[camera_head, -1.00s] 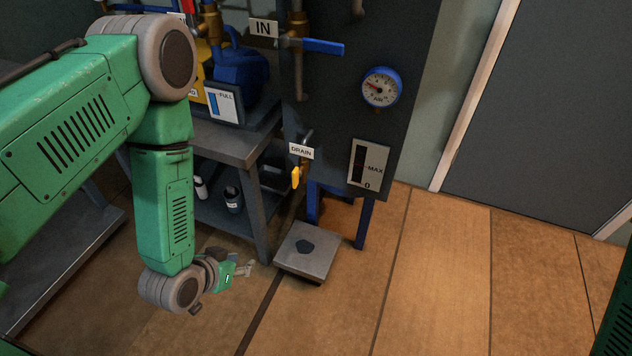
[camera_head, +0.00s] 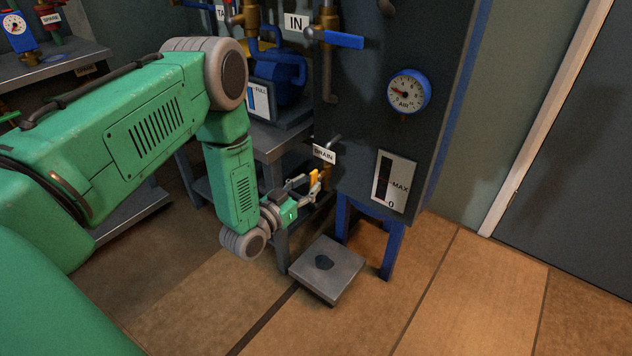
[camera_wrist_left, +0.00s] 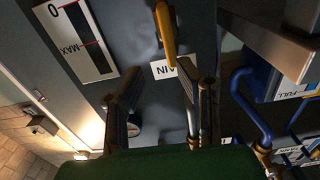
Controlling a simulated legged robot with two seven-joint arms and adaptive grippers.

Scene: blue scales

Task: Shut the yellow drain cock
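The yellow drain cock (camera_head: 314,184) is a small lever on a pipe below the DRAIN label (camera_head: 324,153), low on the dark panel. My left gripper (camera_head: 304,190) is open close to it, coming from the left. In the left wrist view the yellow lever (camera_wrist_left: 165,32) hangs just beyond the spread fingertips of the left gripper (camera_wrist_left: 158,74), nearer the right-hand finger. I see no clear grip on it; whether a finger touches it I cannot tell. My right gripper is not in view.
A blue IN lever (camera_head: 340,39) and a round AIR gauge (camera_head: 409,92) are on the panel above. A level plate (camera_head: 393,181) is to the right. A square scale (camera_head: 327,268) stands on the floor below. A grey bench (camera_head: 262,142) is behind my arm.

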